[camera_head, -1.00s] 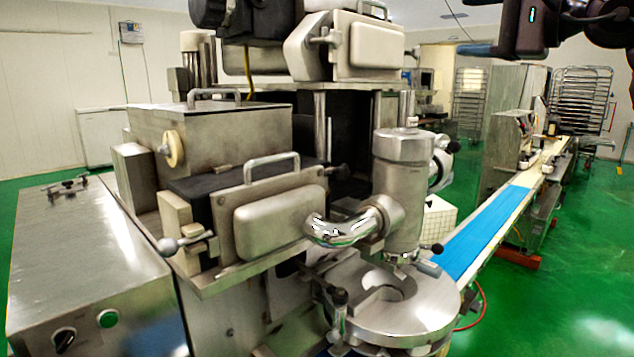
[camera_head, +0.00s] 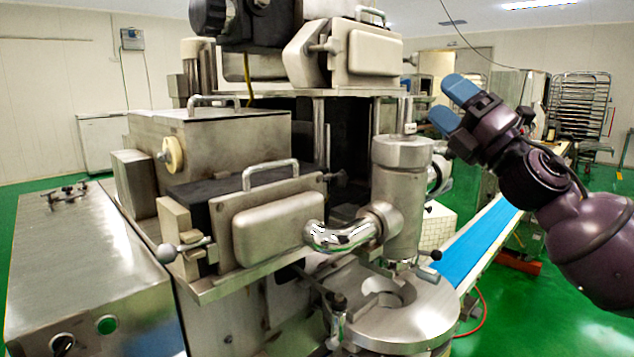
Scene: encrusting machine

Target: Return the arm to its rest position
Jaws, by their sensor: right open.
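My right gripper (camera_head: 452,106) is in the upper right of the head view, with two blue-tipped fingers pointing up and to the left. The fingers are apart with a narrow gap and nothing between them. My right arm (camera_head: 590,240) comes in from the right edge, dark purple and bent. The gripper shows to the right of the encrusting machine's steel cylinder (camera_head: 402,190), with a visible gap in the picture. My left arm and gripper are out of view.
The encrusting machine (camera_head: 275,225) fills the middle, with a round steel plate (camera_head: 420,320) at its lower front. A blue conveyor belt (camera_head: 475,250) runs back behind my right arm. A steel cabinet (camera_head: 80,265) with a green button (camera_head: 107,325) stands at left. Green floor is clear at lower right.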

